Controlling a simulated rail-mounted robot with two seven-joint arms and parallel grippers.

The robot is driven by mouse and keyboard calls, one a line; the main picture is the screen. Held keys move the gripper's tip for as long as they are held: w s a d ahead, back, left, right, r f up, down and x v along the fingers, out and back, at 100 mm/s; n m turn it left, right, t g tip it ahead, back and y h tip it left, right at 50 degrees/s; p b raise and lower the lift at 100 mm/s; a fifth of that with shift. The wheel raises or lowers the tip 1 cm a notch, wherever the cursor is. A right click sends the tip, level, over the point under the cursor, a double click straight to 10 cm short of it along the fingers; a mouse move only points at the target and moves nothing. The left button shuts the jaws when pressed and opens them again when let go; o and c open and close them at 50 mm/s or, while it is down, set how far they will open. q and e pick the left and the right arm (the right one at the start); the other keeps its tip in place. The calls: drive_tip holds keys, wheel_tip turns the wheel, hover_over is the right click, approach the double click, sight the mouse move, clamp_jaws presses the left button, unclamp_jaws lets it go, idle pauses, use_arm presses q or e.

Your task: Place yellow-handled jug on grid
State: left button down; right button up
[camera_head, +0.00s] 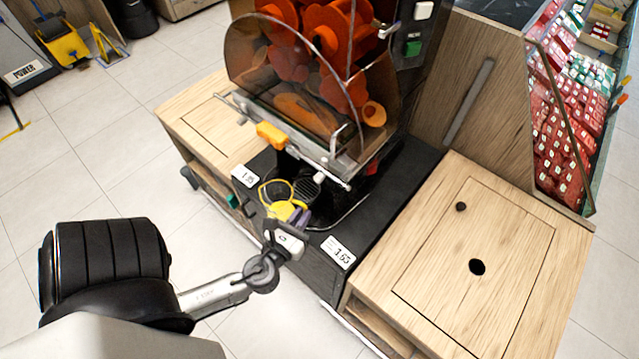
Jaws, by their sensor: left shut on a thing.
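The jug (269,198) with the yellow rim and yellow handle is at the front of the juicer, below its tap and orange lever. My left gripper (297,222) reaches in from the lower left and is shut on the yellow handle. A dark round grid (306,189) shows just to the right of the jug, on the black counter. I cannot tell whether the jug's base touches the grid or the counter. My right gripper is not in view.
The juicer (322,85) with its clear cover and orange drums rises behind the jug. Price labels (338,252) are on the counter's front edge. A wooden cabinet top (430,270) with two holes lies at the right. Tiled floor is open at the left.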

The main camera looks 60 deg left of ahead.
use_arm(q)
drive_tip(key=shift+w+a+f+b, duration=0.5)
drive_tip(key=shift+w+a, duration=0.55)
drive_tip(key=shift+w, duration=0.75)
drive_tip(key=shift+w+a+f+b, duration=0.35)
drive_tip(key=shift+w+a+f, duration=0.5)
drive_tip(key=shift+w, duration=0.9)
drive_tip(key=shift+w+a+f+b, duration=0.45)
drive_tip(key=shift+w+a, duration=0.75)
drive_tip(key=shift+w, duration=0.6)
drive_tip(key=shift+f, duration=0.15)
drive_tip(key=c, duration=1.5)
unclamp_jaws()
